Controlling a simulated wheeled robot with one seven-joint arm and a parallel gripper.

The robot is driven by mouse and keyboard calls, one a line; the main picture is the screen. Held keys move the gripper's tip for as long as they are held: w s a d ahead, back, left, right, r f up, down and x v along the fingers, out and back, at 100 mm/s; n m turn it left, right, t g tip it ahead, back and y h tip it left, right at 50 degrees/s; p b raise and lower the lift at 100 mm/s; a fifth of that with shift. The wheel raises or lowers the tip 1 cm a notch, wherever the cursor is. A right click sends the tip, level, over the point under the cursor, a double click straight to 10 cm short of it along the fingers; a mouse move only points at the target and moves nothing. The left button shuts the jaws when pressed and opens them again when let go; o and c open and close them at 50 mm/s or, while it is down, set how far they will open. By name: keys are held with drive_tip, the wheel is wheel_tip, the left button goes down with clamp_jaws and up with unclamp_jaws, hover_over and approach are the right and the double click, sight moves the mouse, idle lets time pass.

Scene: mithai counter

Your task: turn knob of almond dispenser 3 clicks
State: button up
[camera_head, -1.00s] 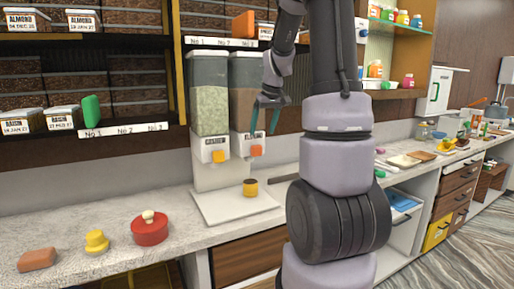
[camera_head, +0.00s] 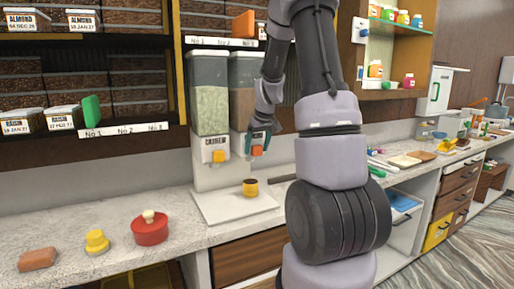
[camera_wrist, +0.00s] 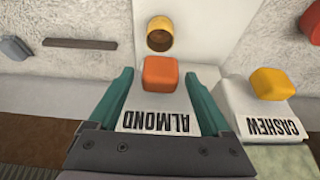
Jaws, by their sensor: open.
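The almond dispenser (camera_head: 245,95) is the right one of two tall clear bins on the wall. Its orange knob (camera_head: 257,150) sits low on a white front. In the wrist view the orange knob (camera_wrist: 160,73) lies above the word ALMOND. My gripper (camera_head: 258,140) is at the almond dispenser's front; in the wrist view (camera_wrist: 160,85) its teal fingers are open, one each side of the knob with gaps between. The knob appears level with the fingertips. A yellow cup (camera_head: 250,187) stands on the white base below; it also shows in the wrist view (camera_wrist: 160,32).
The cashew dispenser (camera_head: 208,95) with its yellow knob (camera_head: 218,156) stands close on the left. A red lidded pot (camera_head: 150,228), a yellow object (camera_head: 97,241) and a brown block (camera_head: 37,259) lie on the counter at left. A dark bar (camera_head: 283,178) lies right of the base.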

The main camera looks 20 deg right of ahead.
clamp_jaws()
drive_tip(key=shift+d+y, duration=0.15)
drive_tip(key=shift+y, duration=0.15)
drive_tip(key=shift+d+m+y, duration=0.3)
drive_tip(key=shift+m+y, duration=0.1)
drive_tip(key=shift+y, duration=0.8)
drive_tip(key=y, duration=0.3)
drive_tip(key=m+y, duration=0.1)
drive_tip(key=y, duration=0.1)
drive_tip(key=shift+d+f, duration=0.3)
drive_tip(key=shift+d, duration=0.05)
drive_tip(key=y, duration=0.3)
drive_tip(key=m+t+y, duration=0.1)
drive_tip(key=shift+d+f+y, duration=0.15)
drive_tip(key=shift+f+y, duration=0.15)
drive_tip(key=y, duration=0.1)
drive_tip(key=m+t+y, duration=0.1)
drive_tip(key=y, duration=0.1)
drive_tip(key=shift+f+m+y, duration=0.3)
